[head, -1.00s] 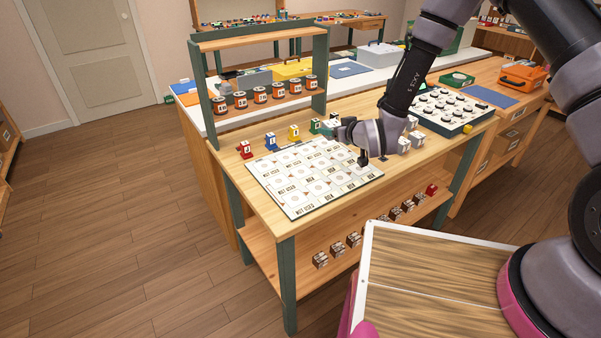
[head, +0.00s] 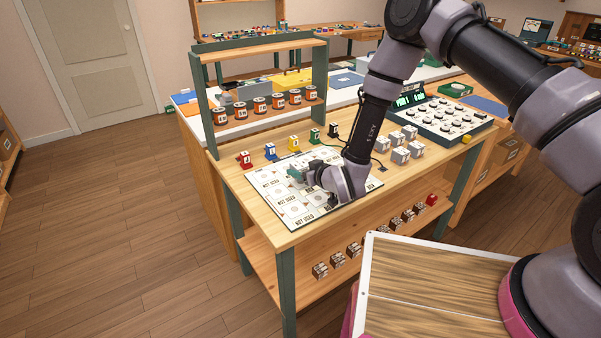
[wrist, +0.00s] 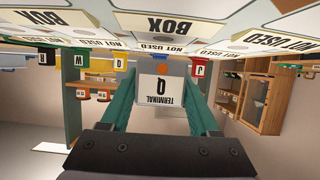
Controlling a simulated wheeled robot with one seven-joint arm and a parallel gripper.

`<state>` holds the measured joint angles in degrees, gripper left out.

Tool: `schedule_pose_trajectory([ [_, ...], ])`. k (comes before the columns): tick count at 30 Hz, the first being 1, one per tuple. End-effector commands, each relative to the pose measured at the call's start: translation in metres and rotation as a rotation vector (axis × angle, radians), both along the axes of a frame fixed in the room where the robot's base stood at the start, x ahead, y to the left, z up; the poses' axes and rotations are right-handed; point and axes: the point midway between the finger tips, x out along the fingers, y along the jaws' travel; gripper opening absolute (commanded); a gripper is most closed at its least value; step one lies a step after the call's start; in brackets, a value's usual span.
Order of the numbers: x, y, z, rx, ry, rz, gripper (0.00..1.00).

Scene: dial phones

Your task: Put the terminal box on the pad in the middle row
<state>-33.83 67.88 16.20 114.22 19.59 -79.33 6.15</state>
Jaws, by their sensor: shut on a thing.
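The board carries rows of square pads, many marked "NOT USED". A pad marked "BOX" (wrist: 168,25) shows close to the held box in the wrist view. My wrist hides the board's right part. Contact between box and board cannot be told.
Coloured lettered pieces, including a red one (head: 245,160) and a yellow one (head: 295,144), line the table behind the board. Orange spools (head: 260,105) fill a shelf above. White blocks (head: 400,154) and a keyed console (head: 450,118) stand to the right.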

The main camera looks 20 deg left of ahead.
Motion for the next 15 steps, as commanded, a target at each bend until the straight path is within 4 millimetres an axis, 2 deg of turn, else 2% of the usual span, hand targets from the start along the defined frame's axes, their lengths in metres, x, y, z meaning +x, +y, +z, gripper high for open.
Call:
schedule_pose_trajectory([
  [2,-0.0001,0.0003,-0.0081,0.001,-0.001,0.000,0.00],
  [15,-0.0001,0.0001,-0.0143,0.000,0.000,0.000,0.00],
])
